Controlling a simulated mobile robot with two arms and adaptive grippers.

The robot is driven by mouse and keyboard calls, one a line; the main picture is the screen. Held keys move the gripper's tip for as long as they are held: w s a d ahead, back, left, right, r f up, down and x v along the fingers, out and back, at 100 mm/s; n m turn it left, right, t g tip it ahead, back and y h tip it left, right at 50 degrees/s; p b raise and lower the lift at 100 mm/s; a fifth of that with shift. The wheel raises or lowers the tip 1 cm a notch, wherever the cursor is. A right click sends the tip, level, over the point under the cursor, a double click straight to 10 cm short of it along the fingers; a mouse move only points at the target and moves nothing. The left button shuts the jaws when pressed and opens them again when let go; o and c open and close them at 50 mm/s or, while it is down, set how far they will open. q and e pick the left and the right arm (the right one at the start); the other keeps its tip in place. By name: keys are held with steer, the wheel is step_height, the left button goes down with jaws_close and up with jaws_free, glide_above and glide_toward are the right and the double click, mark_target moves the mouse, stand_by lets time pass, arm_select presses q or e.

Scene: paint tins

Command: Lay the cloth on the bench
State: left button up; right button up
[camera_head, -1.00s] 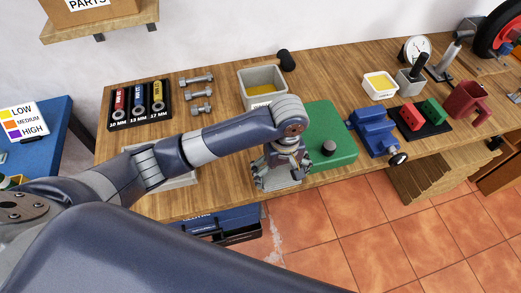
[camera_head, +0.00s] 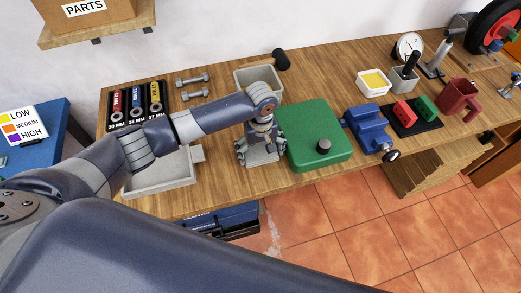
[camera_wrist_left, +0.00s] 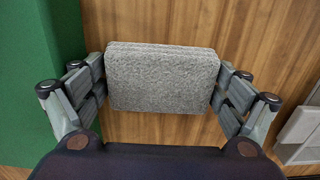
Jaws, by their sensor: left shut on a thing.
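The cloth (camera_wrist_left: 162,78) is a grey, fuzzy, folded rectangle in the left wrist view. My left gripper (camera_wrist_left: 160,85) is shut on it, with one finger at each short side. In the head view the left gripper (camera_head: 261,157) points down over the front part of the wooden bench (camera_head: 210,190), just left of the green case. The cloth there is mostly hidden by the fingers. Bare wood shows around the cloth in the wrist view. I cannot tell whether it touches the bench. My right gripper is not in view.
A green case (camera_head: 318,130) stands close to the right of the gripper, and a shallow grey tray (camera_head: 160,180) to its left. A grey bin (camera_head: 258,76) is behind. A blue vise (camera_head: 368,128) stands farther right. The bench's front edge is close.

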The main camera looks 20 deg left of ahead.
mark_target(261, 151)
arm_select(q)
steer(key=o, duration=0.9)
steer(key=shift+f, duration=0.1)
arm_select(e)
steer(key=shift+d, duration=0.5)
arm_select(q)
step_height(261, 151, up, 12)
steer(key=shift+r+b, duration=0.2)
steer(key=shift+b, duration=0.35)
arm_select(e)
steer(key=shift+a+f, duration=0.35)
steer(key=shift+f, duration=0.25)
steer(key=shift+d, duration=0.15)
